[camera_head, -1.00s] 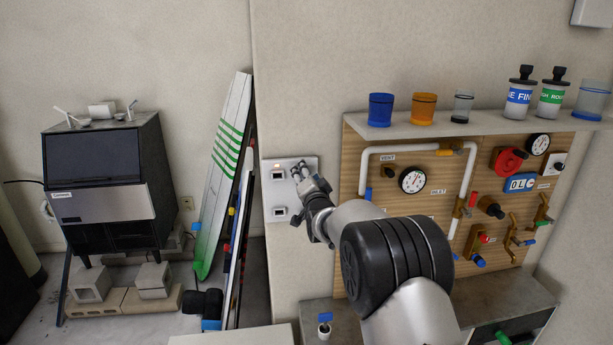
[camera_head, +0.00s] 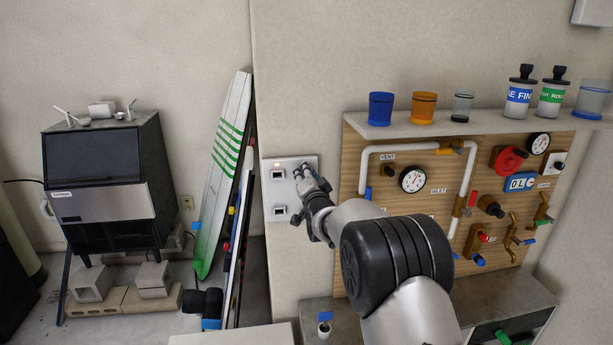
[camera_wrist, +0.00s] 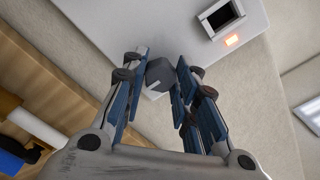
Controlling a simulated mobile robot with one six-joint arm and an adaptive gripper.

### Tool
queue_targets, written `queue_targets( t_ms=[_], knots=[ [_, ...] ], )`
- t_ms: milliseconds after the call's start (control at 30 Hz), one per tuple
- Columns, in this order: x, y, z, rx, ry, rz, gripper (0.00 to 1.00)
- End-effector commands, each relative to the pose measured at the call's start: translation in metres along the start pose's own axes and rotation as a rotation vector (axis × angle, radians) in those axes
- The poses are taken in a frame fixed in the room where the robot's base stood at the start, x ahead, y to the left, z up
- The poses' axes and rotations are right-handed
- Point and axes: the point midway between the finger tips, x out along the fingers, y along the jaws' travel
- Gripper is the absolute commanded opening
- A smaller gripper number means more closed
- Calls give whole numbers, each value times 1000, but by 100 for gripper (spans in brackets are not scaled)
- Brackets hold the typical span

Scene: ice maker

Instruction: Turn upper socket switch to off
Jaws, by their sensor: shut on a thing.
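A white socket plate (camera_head: 308,161) is on the wall, left of the pegboard. It carries an upper socket (camera_head: 278,174) with a small lit red light (camera_head: 278,165) and a lower socket (camera_head: 279,210). My gripper (camera_head: 302,172) is at the plate, right of the upper socket, and covers the upper switch in the head view. In the wrist view, the dark grey switch knob (camera_wrist: 160,73) sits between the fingertips, and my gripper is shut on it. The upper socket (camera_wrist: 220,16) and glowing light (camera_wrist: 232,41) show beside it. The knob's exact angle is hard to read.
A wooden board (camera_head: 351,190) with pipes, gauges and valves is close on the right, under a shelf (camera_head: 400,129) of cups and bottles. Leaning boards (camera_head: 222,170) and a black ice maker (camera_head: 105,185) stand left. The wall above the plate is clear.

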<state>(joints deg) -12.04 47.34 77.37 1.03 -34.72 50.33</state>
Motion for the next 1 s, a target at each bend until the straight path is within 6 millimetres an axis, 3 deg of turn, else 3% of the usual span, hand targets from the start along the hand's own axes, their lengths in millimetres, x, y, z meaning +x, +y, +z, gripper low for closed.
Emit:
queue_targets(
  t_ms=[367, 1000],
  knots=[
    [0, 2, 2, -143, 2, -2, 3],
    [0, 2, 2, -732, 2, -1, 3]
  ],
)
